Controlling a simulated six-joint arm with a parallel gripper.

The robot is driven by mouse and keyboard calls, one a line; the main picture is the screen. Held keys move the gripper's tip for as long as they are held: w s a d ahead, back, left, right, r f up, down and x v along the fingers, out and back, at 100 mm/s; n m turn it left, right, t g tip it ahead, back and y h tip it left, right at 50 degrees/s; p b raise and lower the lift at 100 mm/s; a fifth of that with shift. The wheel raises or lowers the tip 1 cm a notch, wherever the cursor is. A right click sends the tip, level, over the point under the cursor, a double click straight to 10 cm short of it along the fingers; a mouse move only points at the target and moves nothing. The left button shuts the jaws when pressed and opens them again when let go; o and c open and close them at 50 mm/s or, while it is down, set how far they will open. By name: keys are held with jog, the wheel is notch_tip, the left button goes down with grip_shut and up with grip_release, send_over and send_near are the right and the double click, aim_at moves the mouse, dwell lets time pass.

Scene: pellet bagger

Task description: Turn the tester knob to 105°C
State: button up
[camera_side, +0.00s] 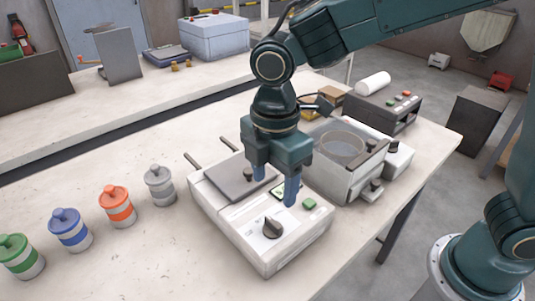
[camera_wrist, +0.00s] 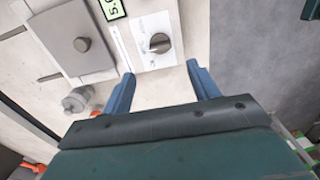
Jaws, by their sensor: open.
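The tester (camera_side: 240,225) is a white box on the bench with a hinged grey plate on top. Its dark knob (camera_side: 272,229) sits on a white dial panel near the front; the knob also shows in the wrist view (camera_wrist: 160,43). A small green display (camera_wrist: 113,9) is beside the dial, its text only partly readable. The dial marks are too small to read. My gripper (camera_side: 277,193) is above the tester, blue fingers apart and empty. In the wrist view the fingers (camera_wrist: 162,82) stand apart, with the knob beyond their tips and between their lines.
A green button (camera_side: 309,203) is on the tester's right side. A grey machine with a round clear window (camera_side: 342,148) stands close behind to the right. Grey (camera_side: 160,186), orange (camera_side: 117,205), blue (camera_side: 70,230) and green (camera_side: 20,256) lidded jars stand left, with free bench around them.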

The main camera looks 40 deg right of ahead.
aim_at(273, 222)
notch_tip(273, 222, down, 10)
jog(key=shift+f, duration=0.1)
dwell(0.4)
jog(key=c, duration=1)
